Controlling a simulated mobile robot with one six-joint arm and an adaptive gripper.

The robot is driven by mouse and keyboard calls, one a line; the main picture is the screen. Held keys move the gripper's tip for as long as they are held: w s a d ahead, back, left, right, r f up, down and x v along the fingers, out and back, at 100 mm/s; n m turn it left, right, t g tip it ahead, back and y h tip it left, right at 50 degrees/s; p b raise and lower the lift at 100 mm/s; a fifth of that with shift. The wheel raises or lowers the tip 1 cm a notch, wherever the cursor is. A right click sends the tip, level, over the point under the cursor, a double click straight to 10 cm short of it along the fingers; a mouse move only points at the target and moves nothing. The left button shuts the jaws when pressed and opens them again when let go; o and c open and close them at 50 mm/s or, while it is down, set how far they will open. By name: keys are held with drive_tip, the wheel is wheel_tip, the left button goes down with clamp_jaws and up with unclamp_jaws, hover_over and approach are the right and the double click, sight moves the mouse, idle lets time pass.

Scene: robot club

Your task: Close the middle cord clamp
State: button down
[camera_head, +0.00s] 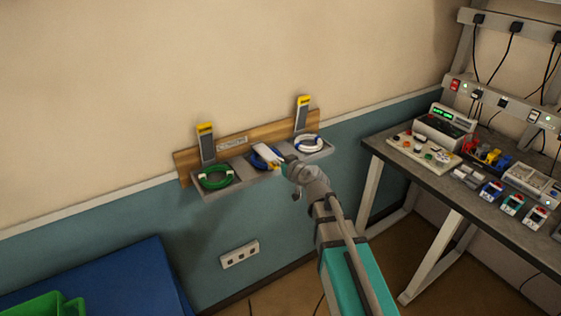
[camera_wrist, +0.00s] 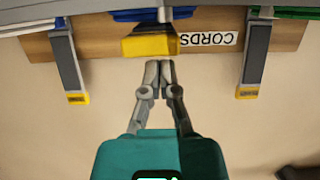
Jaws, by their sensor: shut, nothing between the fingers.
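The middle cord clamp is a pale lever with a yellow tip (camera_head: 273,163), swung down from the wall over a blue cord coil (camera_head: 258,161). In the wrist view its yellow end (camera_wrist: 148,46) points towards me, with the blue cord (camera_wrist: 150,14) behind it. I cannot tell whether it is fully down. My gripper (camera_head: 287,163) is shut and empty, its tips close beside the yellow end. In the wrist view the fingertips (camera_wrist: 158,65) are together at the yellow end; whether they touch it I cannot tell. My gripper partly hides the clamp's end in the head view.
The left clamp (camera_head: 206,146) stands upright above a green coil (camera_head: 215,177), the right clamp (camera_head: 302,117) upright above a white coil (camera_head: 308,144). All hang on a wooden board (camera_head: 184,162) labelled CORDS (camera_wrist: 208,39). A grey bench (camera_head: 409,168) with devices stands at right.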

drive_tip(key=shift+s+d+f+b, duration=0.1)
drive_tip(key=shift+s+f+b, duration=0.2)
drive_tip(key=shift+f+b, duration=0.25)
drive_tip(key=shift+f, duration=0.1)
drive_tip(key=shift+s+f, duration=0.1)
